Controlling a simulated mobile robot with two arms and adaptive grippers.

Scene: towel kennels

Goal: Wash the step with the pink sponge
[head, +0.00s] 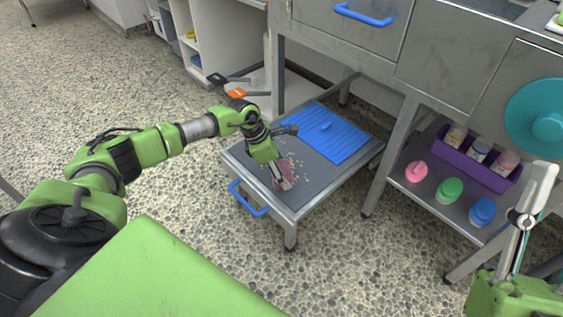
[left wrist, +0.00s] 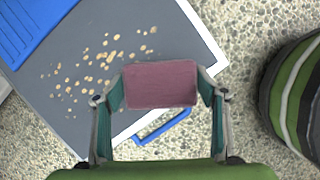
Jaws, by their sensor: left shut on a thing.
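The step (head: 262,187) is a low metal platform with a grey top, a pale edge and a blue handle. My left gripper (head: 280,180) is over the near part of the step, shut on the pink sponge (head: 285,173). In the left wrist view the sponge (left wrist: 160,84) sits between the two fingers, over the step's grey top (left wrist: 185,40) near its edge. Several tan specks (left wrist: 100,62) lie on the grey top beyond the sponge. I cannot tell whether the sponge touches the top.
A blue ribbed mat (head: 325,132) covers the step's far part. A shelf on the right holds a purple caddy (head: 478,160) with bottles, and pink, green and blue (head: 482,212) items. Cabinets stand behind. The speckled floor left of the step is open.

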